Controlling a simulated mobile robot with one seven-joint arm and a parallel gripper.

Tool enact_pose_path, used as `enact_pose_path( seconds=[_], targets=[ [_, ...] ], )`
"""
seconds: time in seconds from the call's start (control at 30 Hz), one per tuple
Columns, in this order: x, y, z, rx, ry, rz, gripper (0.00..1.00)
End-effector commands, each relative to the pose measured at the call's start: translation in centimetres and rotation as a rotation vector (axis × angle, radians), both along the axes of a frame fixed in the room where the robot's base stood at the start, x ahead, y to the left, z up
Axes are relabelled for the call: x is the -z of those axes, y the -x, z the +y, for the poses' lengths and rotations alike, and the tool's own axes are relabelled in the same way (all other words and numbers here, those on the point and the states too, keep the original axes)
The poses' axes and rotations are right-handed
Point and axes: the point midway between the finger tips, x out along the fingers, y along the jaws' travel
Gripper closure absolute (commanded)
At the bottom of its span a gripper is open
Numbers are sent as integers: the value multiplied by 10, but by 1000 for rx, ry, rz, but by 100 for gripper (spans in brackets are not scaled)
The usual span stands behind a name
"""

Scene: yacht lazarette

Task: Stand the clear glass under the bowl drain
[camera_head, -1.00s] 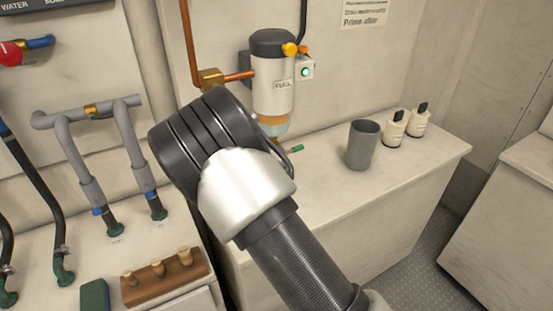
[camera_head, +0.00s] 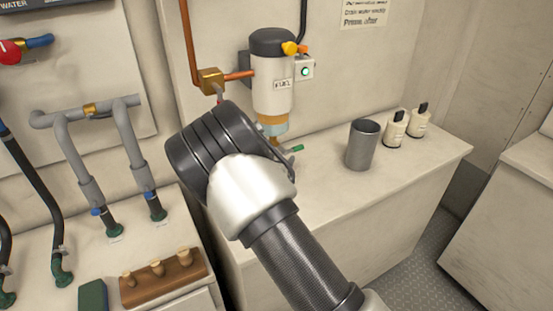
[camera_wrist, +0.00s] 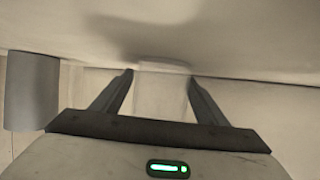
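The fuel filter (camera_head: 271,95) hangs on the wall in the head view. Its bowl (camera_head: 274,126) shows amber and bluish bands. A green-tipped drain lever (camera_head: 295,149) shows low beside it. My gripper (camera_wrist: 161,77) is hidden behind my arm in the head view. In the wrist view its two fingers stand apart, with a faint, pale see-through shape between them, seemingly the clear glass (camera_wrist: 160,97). Its pale rim lies near the fingertips, and the fingers appear to touch both sides. The glass is not visible in the head view, so its height over the counter cannot be told.
A grey cup (camera_head: 362,145) stands on the counter (camera_head: 330,185) right of the filter and shows at left in the wrist view (camera_wrist: 32,92). Two small cream bottles (camera_head: 405,127) stand behind it. Hoses and a wooden plug rack (camera_head: 163,278) are at left.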

Motion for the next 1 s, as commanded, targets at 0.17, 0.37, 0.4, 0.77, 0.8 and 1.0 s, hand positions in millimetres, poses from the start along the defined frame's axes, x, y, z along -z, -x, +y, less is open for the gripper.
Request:
enact_pose_path(
  seconds=[0.17,0.37,0.4,0.77,0.8,1.0],
  targets=[
    [0,0,0,0,0,0,33],
    [-8,8,3,-1,-2,0,33],
    [-10,13,4,-2,-1,0,33],
    [-40,82,17,-1,-2,0,33],
    [-42,88,18,-1,-2,1,33],
    [-49,106,21,-1,-1,0,33]
  ],
)
